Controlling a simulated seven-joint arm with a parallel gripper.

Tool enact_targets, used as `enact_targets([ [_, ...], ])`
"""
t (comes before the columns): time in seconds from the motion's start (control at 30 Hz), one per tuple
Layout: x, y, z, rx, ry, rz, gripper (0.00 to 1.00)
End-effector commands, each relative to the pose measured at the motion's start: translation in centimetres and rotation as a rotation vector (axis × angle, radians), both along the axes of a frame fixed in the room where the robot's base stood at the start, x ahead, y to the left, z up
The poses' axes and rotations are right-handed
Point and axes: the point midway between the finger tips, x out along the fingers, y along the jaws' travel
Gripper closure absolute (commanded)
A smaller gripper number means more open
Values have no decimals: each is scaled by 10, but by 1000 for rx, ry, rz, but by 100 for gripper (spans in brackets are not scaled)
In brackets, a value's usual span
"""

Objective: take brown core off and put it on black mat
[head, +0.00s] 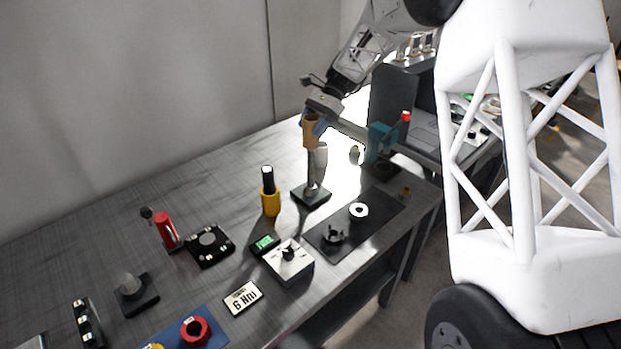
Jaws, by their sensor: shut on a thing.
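The brown core (310,133) is a short tan tube at the top of a grey upright post (316,166). The post stands on a square black base (311,196). My gripper (316,119) is shut on the brown core from above. I cannot tell whether the core is still around the post's tip or just clear of it. The black mat (383,205) lies to the right and nearer the table's front edge. A white ring (358,210) and a dark grey ring-like part (334,235) lie on it.
A yellow holder with a black-topped tool (270,198) stands left of the post. A white box with a knob (289,261) is near the mat's left end. A teal block (379,140) on a horizontal bar is right of the post. A small brown piece (405,191) lies beside the mat.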

Motion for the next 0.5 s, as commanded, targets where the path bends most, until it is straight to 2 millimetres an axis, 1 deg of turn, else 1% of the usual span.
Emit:
enact_targets([
  [0.3,0,0,13,0,-1,1,62],
  [0.5,0,0,15,1,-1,1,62],
])
